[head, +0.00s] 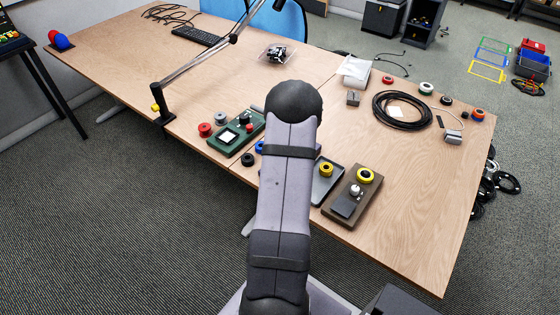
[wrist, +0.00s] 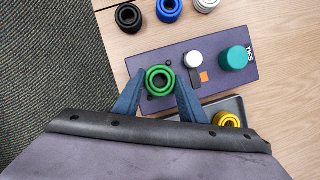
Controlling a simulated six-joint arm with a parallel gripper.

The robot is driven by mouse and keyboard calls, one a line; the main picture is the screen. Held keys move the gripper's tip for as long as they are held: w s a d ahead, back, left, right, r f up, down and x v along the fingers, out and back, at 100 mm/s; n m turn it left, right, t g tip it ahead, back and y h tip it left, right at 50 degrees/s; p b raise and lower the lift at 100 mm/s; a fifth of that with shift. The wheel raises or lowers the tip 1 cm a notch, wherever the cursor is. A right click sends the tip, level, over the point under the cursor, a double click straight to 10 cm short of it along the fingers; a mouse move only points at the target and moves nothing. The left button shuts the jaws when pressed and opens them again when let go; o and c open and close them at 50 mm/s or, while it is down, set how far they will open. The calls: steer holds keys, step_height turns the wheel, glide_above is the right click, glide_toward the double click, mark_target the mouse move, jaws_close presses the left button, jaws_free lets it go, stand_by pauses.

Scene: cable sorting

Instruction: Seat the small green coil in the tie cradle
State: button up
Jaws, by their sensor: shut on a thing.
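The small green coil (wrist: 160,80) is between the two blue fingers of my gripper (wrist: 160,77) in the wrist view, and the fingers are shut on it. The coil is over the left end of a dark purple board (wrist: 219,60) marked "TIES", which I take as the tie cradle. Small dark spots show on the board around the coil. I cannot tell whether the coil touches the board or hangs above it.
The board also bears a white knob (wrist: 194,60), an orange square (wrist: 204,77) and a teal cylinder (wrist: 235,59). A grey tray (head: 323,191) with a yellow coil (wrist: 227,120) lies beside it. Black (wrist: 128,17), blue (wrist: 169,8) and white (wrist: 206,4) coils stand on the table beyond.

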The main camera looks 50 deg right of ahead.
steer(key=shift+f, duration=0.5)
steer(key=o, duration=1.6)
steer(key=shift+c, duration=0.2)
steer(key=shift+r+p, duration=3.55)
steer(key=shift+p, duration=0.2)
